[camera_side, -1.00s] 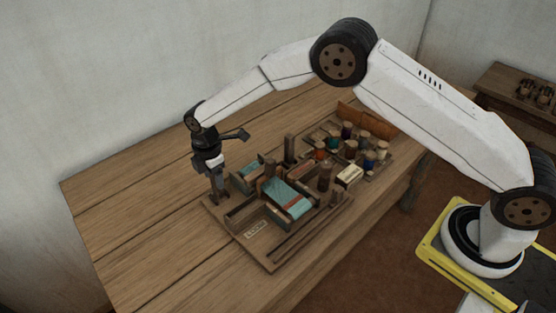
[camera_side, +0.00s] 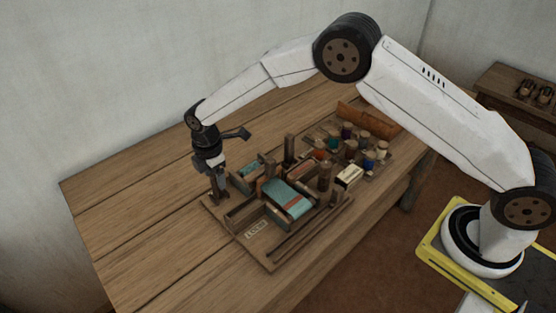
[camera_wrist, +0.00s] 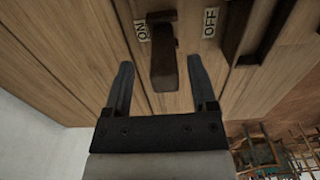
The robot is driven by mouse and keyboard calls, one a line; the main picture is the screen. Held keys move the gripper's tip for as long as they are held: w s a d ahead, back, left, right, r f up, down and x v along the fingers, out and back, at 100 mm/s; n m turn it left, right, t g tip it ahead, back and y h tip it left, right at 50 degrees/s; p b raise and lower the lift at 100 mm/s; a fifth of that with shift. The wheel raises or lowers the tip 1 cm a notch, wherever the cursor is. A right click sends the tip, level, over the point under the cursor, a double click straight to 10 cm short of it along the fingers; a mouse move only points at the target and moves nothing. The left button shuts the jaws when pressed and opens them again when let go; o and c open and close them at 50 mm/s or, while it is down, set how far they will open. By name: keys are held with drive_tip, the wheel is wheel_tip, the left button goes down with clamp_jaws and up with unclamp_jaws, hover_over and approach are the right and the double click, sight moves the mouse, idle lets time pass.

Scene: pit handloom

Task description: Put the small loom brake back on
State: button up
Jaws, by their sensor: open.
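The small loom brake shows in the wrist view as a dark brown wooden lever (camera_wrist: 165,68) on the loom's base board. An "ON" label (camera_wrist: 142,29) is to its left and an "OFF" label (camera_wrist: 210,22) to its right; the lever stands nearer "ON". My gripper (camera_wrist: 158,75) is open, with one finger on each side of the lever and a gap to both. In the side view my gripper (camera_side: 219,196) is low at the left corner of the small loom (camera_side: 268,262), where its fingers and the lever are hard to tell apart.
A teal cloth (camera_side: 287,198) lies on the loom, with upright wooden posts (camera_side: 289,150) behind it. A tray of thread spools (camera_side: 351,148) stands to the right. The wooden table (camera_side: 130,225) is bare to the left and in front.

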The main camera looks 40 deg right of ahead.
drive_tip(key=shift+r, duration=2.9)
drive_tip(key=shift+s+d+r+m, duration=0.2)
drive_tip(key=shift+d+r+m, duration=0.1)
drive_tip(key=shift+d, duration=0.15)
drive_tip(key=s+d+r+m+t, duration=0.1)
drive_tip(key=s+d+r+m, duration=0.4)
drive_tip(key=s+d+m, duration=0.6)
drive_tip(key=s+d+m+t, duration=0.1)
drive_tip(key=s+d+m, duration=0.5)
drive_tip(key=s, duration=0.8)
drive_tip(key=shift+d+f+t, duration=0.25)
drive_tip(key=shift+d+t, duration=0.05)
drive_tip(key=shift+d, duration=0.35)
drive_tip(key=shift+w, duration=0.1)
